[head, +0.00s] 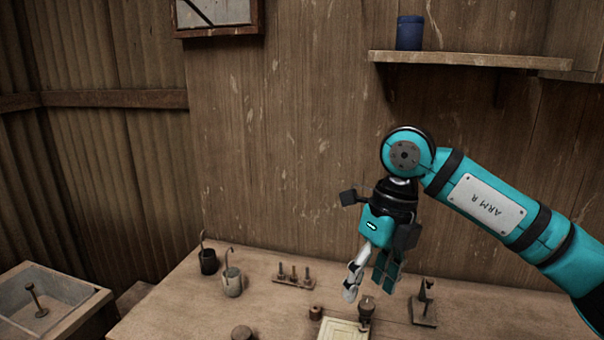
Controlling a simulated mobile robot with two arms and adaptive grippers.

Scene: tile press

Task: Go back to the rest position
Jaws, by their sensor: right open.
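My right arm comes in from the right, and its gripper (368,286) hangs pointing down above the table. The gripper is open, with nothing seen between its fingers. Below it, a small dark knobbed stamp (366,308) stands at the edge of a pale square tile or tray (343,329), cut off by the bottom of the view. I cannot tell how much space lies between fingertips and stamp. My left gripper is not in view.
The wooden table (180,300) holds two cups with hooked handles, a dark one (208,262) and a grey one (232,284). A small peg rack (293,278) and a stand (424,306) flank the gripper. A bin (45,300) stands left; a shelf (470,59) is above.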

